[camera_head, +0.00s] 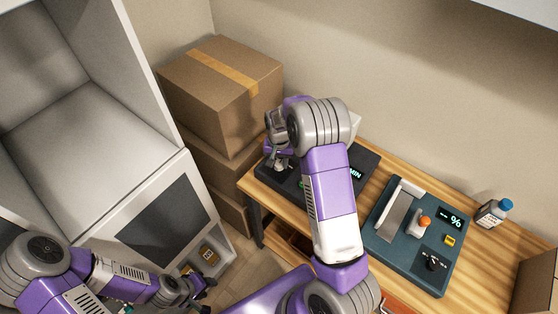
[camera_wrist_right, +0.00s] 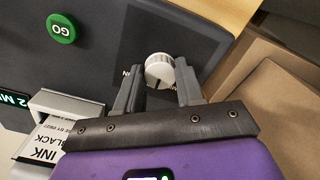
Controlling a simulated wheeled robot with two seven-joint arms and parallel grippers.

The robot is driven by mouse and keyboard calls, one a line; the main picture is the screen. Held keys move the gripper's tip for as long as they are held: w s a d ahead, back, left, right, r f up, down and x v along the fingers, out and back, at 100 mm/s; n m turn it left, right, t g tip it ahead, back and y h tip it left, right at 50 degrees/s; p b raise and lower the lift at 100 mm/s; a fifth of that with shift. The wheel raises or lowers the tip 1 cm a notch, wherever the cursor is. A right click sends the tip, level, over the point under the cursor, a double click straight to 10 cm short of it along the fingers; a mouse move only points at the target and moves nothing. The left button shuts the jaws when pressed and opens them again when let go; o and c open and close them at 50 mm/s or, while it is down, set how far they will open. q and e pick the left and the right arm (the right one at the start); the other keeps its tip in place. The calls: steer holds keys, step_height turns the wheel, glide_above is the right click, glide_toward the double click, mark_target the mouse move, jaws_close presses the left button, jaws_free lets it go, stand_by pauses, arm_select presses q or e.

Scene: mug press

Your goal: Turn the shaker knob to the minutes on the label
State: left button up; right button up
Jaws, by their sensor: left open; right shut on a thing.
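The shaker is a dark unit (camera_head: 368,166) at the back of the wooden bench, mostly hidden behind my right arm. In the right wrist view, its white ridged knob (camera_wrist_right: 160,69) sits between the fingertips of my right gripper (camera_wrist_right: 158,88), which is shut on it. The green GO button (camera_wrist_right: 61,28) and a lit display (camera_wrist_right: 14,101) reading "2 M", cut off by the frame, are also there. A label (camera_wrist_right: 58,140) reading "INK BLACK" shows in a light grey holder; no minutes are readable on it. My left gripper (camera_head: 190,290) is open, low at the left.
A teal unit (camera_head: 390,245) with a % display, an orange-topped lever and a black knob stands to the right on the bench. A blue-capped bottle (camera_head: 490,214) stands beyond it. Cardboard boxes (camera_head: 220,90) are stacked left of the bench, by a white cabinet (camera_head: 130,200).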

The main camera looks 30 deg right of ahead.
mark_target(279, 163)
steer(key=shift+m, duration=0.3)
steer(key=o, duration=1)
steer(key=shift+o, duration=0.2)
steer(key=shift+r, duration=0.1)
step_height(279, 163, up, 7)
steer(key=shift+r+p, duration=0.2)
steer(key=shift+p, duration=0.3)
